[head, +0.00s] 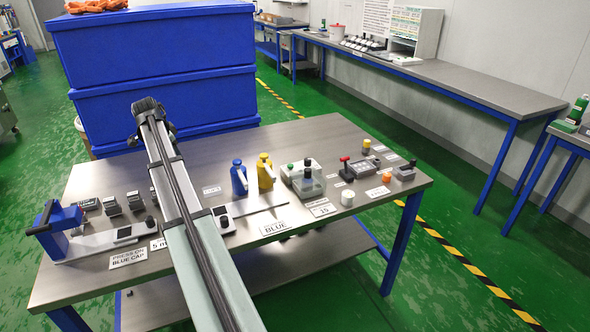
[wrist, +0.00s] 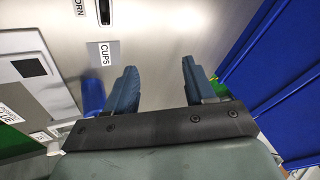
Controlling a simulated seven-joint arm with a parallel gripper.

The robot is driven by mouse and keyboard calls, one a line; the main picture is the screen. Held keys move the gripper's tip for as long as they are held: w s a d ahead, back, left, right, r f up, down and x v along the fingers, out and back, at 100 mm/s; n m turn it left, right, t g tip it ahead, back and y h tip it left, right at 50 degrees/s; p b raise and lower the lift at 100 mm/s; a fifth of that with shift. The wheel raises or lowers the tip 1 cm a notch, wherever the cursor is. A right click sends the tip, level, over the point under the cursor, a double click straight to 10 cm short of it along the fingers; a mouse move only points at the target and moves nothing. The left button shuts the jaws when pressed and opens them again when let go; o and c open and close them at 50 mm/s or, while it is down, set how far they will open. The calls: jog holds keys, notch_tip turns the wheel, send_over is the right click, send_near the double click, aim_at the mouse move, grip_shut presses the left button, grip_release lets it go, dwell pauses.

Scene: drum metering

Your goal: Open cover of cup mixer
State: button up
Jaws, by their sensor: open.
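A pale grey-green machine (head: 303,178) with a green knob and a dark, rounded upper part stands on the right half of the table. It looks like the cup mixer, but its name cannot be read. Whether its cover is open or shut is too small to tell. My gripper (wrist: 160,82) is open and empty in the wrist view, above the tabletop. In the head view my arm reaches over the table's left half towards the blue crates, well left of the machine, and its fingers cannot be made out.
Stacked blue crates (head: 160,50) stand behind the table (head: 330,135). A blue bottle (head: 239,178) and a yellow bottle (head: 265,171) stand left of the machine. A white cup (head: 347,198) and a red-handled device (head: 345,170) are to its right. A CUPS label (wrist: 104,53) lies on the tabletop.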

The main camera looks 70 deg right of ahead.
jog(key=s+d+r+m+g, duration=0.1)
jog(key=s+d+m+g, duration=0.1)
jog(key=s+d, duration=0.5)
jog(key=s+d+m+g, duration=0.1)
jog(key=s+d, duration=0.2)
jog(key=s, duration=0.8)
jog(key=m+g+y, duration=0.3)
jog(key=m, duration=0.1)
send_near(307, 169)
jog(key=x, duration=0.9)
jog(key=shift+s+f, duration=0.1)
jog(key=shift+f, duration=0.2)
jog(key=shift+c, duration=0.5)
grip_shut()
